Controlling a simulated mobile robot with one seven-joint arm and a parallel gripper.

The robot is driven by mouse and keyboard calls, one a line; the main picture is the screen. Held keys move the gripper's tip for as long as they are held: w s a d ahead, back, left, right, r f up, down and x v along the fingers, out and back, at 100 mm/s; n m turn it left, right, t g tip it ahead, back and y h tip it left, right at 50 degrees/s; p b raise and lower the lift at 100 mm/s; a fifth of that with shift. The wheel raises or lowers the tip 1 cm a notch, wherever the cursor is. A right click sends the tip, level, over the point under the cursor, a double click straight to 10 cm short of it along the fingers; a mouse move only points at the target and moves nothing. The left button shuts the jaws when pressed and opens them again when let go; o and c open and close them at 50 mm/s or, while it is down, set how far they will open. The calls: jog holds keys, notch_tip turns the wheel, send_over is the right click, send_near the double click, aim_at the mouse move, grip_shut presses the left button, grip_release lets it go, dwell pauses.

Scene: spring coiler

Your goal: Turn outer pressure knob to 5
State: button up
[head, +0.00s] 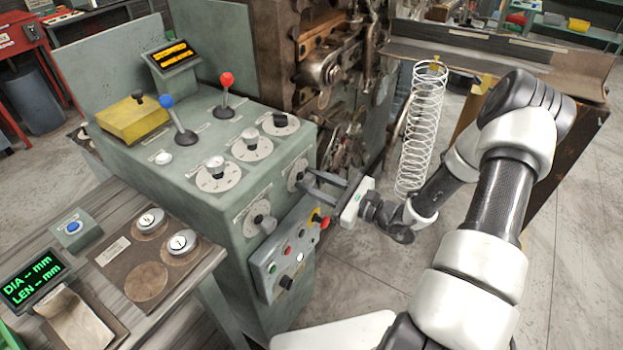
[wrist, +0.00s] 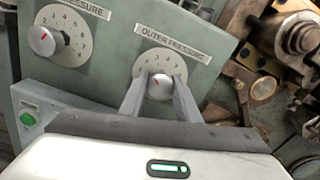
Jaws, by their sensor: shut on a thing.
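The outer pressure knob (wrist: 160,90) is a round silver knob with a red mark, on a white numbered dial (wrist: 152,62) under the OUTER PRESSURE label (wrist: 170,42). In the wrist view my gripper (wrist: 160,84) has one finger on each side of the knob and is shut on it. The red mark points up and a little left; I cannot tell which number it meets. The lower part of the dial is hidden by the fingers and knob. In the head view the dial (head: 297,174) is on the cabinet's right-hand face, with my gripper (head: 312,184) reaching it from the right.
Another pressure knob (wrist: 41,40) is left of this one. Below is a button panel (head: 287,254) with a red button (head: 325,222). The cabinet top (head: 200,125) carries levers and more dials. A tall wire spring (head: 420,125) stands behind my arm, near machinery (head: 335,80).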

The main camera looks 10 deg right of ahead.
jog(key=m+p, duration=0.2)
jog(key=m, duration=0.2)
jog(key=shift+r+m, duration=0.1)
jog(key=shift+m, duration=0.2)
jog(key=m+p, duration=0.2)
jog(key=m, duration=0.1)
jog(key=shift+m, duration=0.4)
jog(key=m+p, duration=0.1)
jog(key=m, duration=0.2)
jog(key=shift+m+p, duration=0.6)
jog(key=shift+m, duration=1.4)
jog(key=o, duration=1)
jog(key=shift+o, duration=0.2)
jog(key=shift+d, duration=0.1)
